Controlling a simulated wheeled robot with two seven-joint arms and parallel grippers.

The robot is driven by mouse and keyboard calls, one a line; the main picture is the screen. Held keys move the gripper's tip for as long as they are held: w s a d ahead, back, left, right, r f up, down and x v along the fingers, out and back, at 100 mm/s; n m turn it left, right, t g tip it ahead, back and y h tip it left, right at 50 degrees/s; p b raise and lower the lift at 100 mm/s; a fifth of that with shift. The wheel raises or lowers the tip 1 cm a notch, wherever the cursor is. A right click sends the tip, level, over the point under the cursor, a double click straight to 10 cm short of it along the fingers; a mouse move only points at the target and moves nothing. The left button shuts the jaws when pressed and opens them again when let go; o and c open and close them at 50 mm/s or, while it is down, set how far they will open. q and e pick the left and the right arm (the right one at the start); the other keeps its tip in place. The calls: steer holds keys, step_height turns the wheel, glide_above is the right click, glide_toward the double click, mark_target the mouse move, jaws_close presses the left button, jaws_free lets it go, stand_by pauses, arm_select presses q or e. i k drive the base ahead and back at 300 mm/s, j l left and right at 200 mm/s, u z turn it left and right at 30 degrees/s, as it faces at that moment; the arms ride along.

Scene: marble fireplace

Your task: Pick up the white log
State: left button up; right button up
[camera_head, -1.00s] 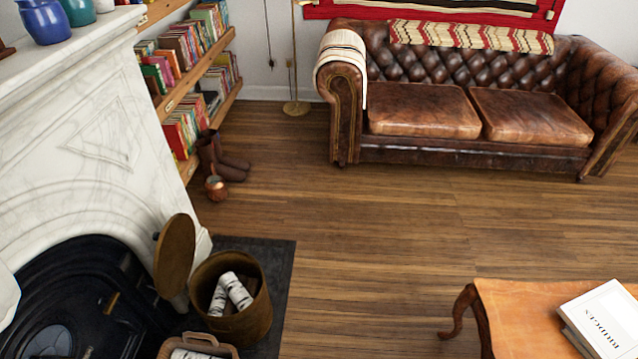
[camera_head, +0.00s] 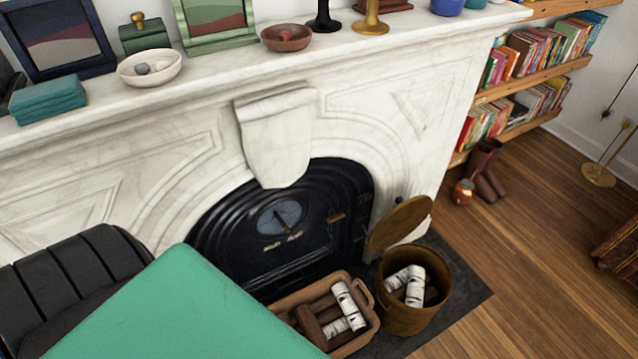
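White birch-like logs with dark marks lie in two containers in the head view. The near left part of the basket is hidden behind a green surface. Neither of my grippers shows in this view.
The bucket's round lid (camera_head: 400,223) leans behind it, by the black fireplace insert (camera_head: 280,220). A green flat surface (camera_head: 185,310) and a black ribbed seat (camera_head: 75,270) fill the lower left. Wooden floor (camera_head: 545,270) is open at right.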

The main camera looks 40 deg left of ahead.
mark_target(356, 320)
steer(key=l+u, duration=0.1)
steer(key=u, duration=0.7)
